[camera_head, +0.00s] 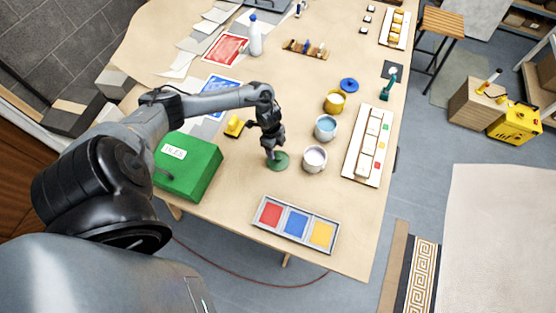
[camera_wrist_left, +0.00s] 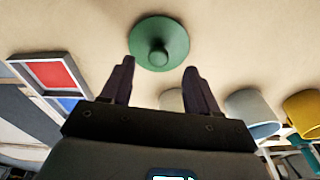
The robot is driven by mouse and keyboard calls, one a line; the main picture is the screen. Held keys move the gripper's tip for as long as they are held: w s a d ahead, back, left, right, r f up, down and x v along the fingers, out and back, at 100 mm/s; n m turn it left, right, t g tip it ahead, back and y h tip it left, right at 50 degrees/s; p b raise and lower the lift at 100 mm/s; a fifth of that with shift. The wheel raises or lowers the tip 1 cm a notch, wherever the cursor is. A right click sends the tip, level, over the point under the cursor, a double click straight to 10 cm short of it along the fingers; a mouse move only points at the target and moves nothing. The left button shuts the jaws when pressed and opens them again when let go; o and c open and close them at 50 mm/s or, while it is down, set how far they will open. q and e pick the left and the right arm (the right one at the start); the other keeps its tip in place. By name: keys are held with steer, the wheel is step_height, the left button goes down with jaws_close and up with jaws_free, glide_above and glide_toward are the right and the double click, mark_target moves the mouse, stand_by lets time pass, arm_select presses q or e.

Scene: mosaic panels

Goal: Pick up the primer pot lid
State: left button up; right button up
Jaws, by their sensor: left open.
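A round green lid (camera_head: 279,165) with a central knob lies on the table, left of a white pot (camera_head: 315,155) with pale lilac contents. In the left wrist view the green lid (camera_wrist_left: 171,32) lies just past my fingertips, its knob lined up between them. My left gripper (camera_head: 270,154) points down over the lid's left side in the head view. The left gripper (camera_wrist_left: 160,66) is open, with nothing between its fingers. My right gripper is out of view.
A light blue pot (camera_head: 325,127) stands behind the white pot. A green box (camera_head: 190,166) is to the left, and a yellow tool (camera_head: 234,126) lies near my arm. A tray of coloured panels (camera_head: 284,235) lies at the front. The table between lid and tray is clear.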

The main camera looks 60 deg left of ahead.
mark_target(278, 157)
arm_select(q)
steer(key=f, duration=0.1)
steer(key=d+f, duration=0.1)
steer(key=f, duration=0.1)
steer(key=shift+w+f, duration=0.15)
steer(key=shift+w, duration=0.05)
steer(key=shift+f, duration=0.7)
steer(key=c, duration=1.1)
